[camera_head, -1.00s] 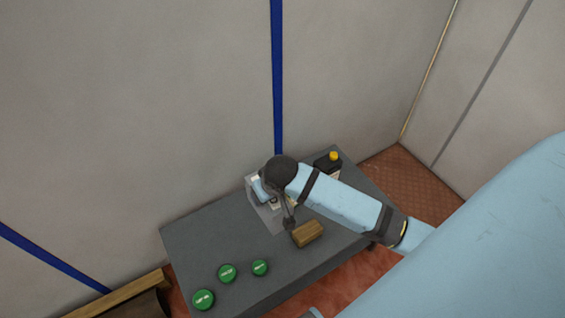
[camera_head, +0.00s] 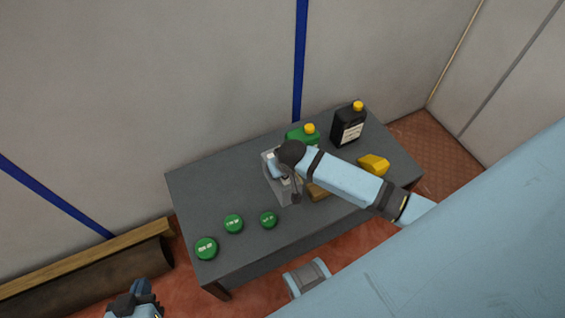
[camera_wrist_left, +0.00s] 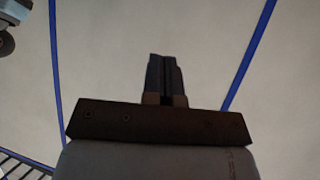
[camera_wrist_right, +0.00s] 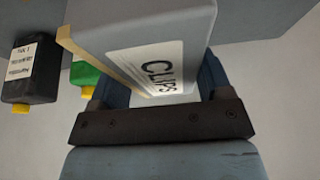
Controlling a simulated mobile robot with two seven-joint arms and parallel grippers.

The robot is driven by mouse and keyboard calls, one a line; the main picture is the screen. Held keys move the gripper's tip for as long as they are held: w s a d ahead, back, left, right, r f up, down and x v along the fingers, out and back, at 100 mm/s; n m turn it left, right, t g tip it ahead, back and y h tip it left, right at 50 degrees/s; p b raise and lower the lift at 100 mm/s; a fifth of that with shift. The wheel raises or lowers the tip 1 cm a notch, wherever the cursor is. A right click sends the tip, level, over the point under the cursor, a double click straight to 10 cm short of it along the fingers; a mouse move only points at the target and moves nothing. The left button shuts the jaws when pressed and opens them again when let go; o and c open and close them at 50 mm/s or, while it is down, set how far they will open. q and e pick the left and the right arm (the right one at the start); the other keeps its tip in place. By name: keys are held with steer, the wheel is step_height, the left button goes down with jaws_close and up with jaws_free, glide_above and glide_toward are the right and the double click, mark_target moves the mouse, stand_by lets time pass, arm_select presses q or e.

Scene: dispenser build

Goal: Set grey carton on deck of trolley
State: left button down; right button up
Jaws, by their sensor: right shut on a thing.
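The grey carton (camera_wrist_right: 170,40) has a white label reading CLIPS. It fills the middle of the right wrist view, between the fingers of my right gripper (camera_wrist_right: 165,85), which is shut on it. In the head view the carton (camera_head: 287,196) shows in part beneath my right wrist, over the dark grey table; I cannot tell whether it touches the top. My right gripper (camera_head: 281,172) is partly hidden there by its own wrist. My left gripper (camera_wrist_left: 165,75) is shut and empty; it also shows at the bottom left of the head view (camera_head: 142,288). No trolley is recognisable.
On the table (camera_head: 215,195) stand a black bottle (camera_head: 347,128), a green bottle (camera_head: 300,137), a yellow object (camera_head: 374,164), a partly hidden brown block (camera_head: 318,192) and several green round tins (camera_head: 233,223). The table's left rear is clear.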

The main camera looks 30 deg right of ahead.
steer(key=shift+f+b, duration=0.95)
steer(key=shift+f, duration=3.15)
steer(key=o, duration=1.7)
